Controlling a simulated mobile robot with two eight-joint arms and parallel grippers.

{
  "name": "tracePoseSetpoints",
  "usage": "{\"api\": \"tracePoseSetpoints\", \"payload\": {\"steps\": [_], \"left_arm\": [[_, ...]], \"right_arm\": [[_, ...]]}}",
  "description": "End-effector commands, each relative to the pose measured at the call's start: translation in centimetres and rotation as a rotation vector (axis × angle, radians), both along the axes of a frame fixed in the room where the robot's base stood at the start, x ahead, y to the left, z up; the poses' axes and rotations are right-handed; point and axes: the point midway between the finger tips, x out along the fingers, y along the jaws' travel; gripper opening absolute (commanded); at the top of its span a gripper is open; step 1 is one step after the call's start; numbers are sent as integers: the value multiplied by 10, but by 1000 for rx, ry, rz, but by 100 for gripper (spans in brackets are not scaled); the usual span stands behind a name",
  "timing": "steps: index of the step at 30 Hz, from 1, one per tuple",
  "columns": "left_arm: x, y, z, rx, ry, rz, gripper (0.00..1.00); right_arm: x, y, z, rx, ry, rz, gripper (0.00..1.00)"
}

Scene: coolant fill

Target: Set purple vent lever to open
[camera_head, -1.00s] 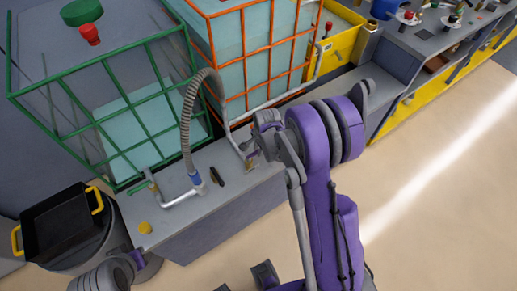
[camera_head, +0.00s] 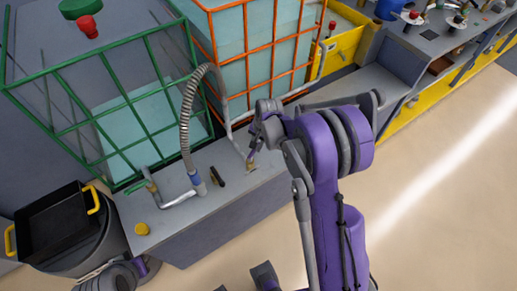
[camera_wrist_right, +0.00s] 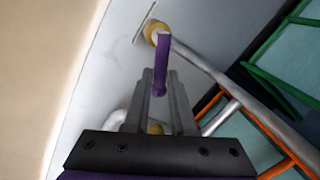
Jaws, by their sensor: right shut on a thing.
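The purple vent lever (camera_wrist_right: 162,62) shows in the right wrist view as a narrow bar running from a tan round fitting (camera_wrist_right: 156,32) into my right gripper. My right gripper (camera_wrist_right: 162,95) is shut on the lever's near end, which hides that part. In the head view my right gripper (camera_head: 252,149) is over the counter beside the grey pipe, and the lever is too small there to make out clearly. My left gripper cannot be made out; only part of my left arm shows at the lower left.
A curved grey hose (camera_head: 186,110) rises from the counter (camera_head: 215,208) left of my right gripper. Behind stand a green-framed tank (camera_head: 125,115) and an orange-framed tank (camera_head: 245,60). A black tray (camera_head: 55,222) sits at the left. The floor at right is clear.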

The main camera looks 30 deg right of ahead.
Motion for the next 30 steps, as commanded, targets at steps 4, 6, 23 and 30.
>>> {"api": "tracePoseSetpoints", "payload": {"steps": [4, 6, 23, 30], "left_arm": [[-2, 0, -10, 0, 4, 0, 0], [-2, 0, -13, 0, 5, 0, 0], [-5, 0, -34, 0, 11, 0, 0], [-5, 0, -39, 0, 13, 0, 0]], "right_arm": [[6, 3, -2, 1, 0, 140, 0], [8, 5, -2, 0, 0, 206, 0], [21, 23, -1, 0, 0, 733, 0], [23, 31, -1, 0, 0, 913, 0]]}}
